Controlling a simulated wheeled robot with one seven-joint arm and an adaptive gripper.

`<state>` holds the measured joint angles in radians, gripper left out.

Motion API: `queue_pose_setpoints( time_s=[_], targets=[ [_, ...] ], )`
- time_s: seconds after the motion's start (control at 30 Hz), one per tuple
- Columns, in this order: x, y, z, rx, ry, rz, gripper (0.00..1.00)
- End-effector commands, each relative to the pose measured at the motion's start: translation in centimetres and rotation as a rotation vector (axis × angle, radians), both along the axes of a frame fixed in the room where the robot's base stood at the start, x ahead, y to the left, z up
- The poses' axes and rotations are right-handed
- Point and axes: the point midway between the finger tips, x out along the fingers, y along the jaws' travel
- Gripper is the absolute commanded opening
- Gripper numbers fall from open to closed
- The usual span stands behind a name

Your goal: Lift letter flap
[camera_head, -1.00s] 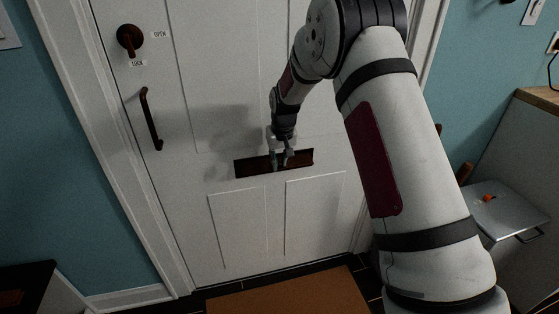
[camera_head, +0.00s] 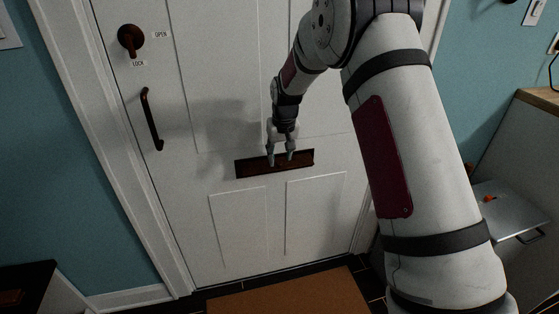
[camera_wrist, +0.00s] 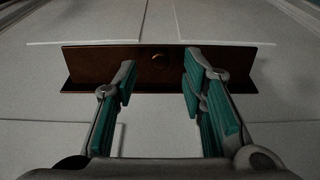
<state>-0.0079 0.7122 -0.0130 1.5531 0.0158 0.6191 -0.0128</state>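The letter flap (camera_head: 252,167) is a dark reddish-brown horizontal plate low in the middle of the white door (camera_head: 232,226). In the wrist view the flap (camera_wrist: 92,64) spans the upper middle, with a small round knob (camera_wrist: 160,62) at its centre. My gripper (camera_head: 281,160) is in front of the flap, pointing down at it. In the wrist view its two teal-padded fingers are spread apart, with the knob between them and nothing held. I cannot tell whether the fingertips touch the flap, or whether it is tilted.
A dark door handle (camera_head: 151,118) and a round lock knob (camera_head: 131,37) with OPEN and LOCK labels are on the door's left. A brown mat (camera_head: 285,294) lies below. A counter and a grey lidded box (camera_head: 512,213) stand at the right.

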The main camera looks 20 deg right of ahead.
Motion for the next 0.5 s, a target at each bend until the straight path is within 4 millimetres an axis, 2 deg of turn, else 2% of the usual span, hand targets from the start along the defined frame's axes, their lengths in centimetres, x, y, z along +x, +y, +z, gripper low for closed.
queue_pose_setpoints(
  time_s=[0.03,0.2,0.4,0.5],
  targets=[
    [-0.2,0.0,1.3,0.0,-0.004,0.0,0.38],
    [-1.1,0.0,4.6,0.0,-0.004,0.001,0.38],
    [-1.9,0.1,7.5,0.0,-0.002,0.001,0.38],
    [-2.1,0.1,8.2,0.0,-0.001,0.001,0.38]
  ],
)
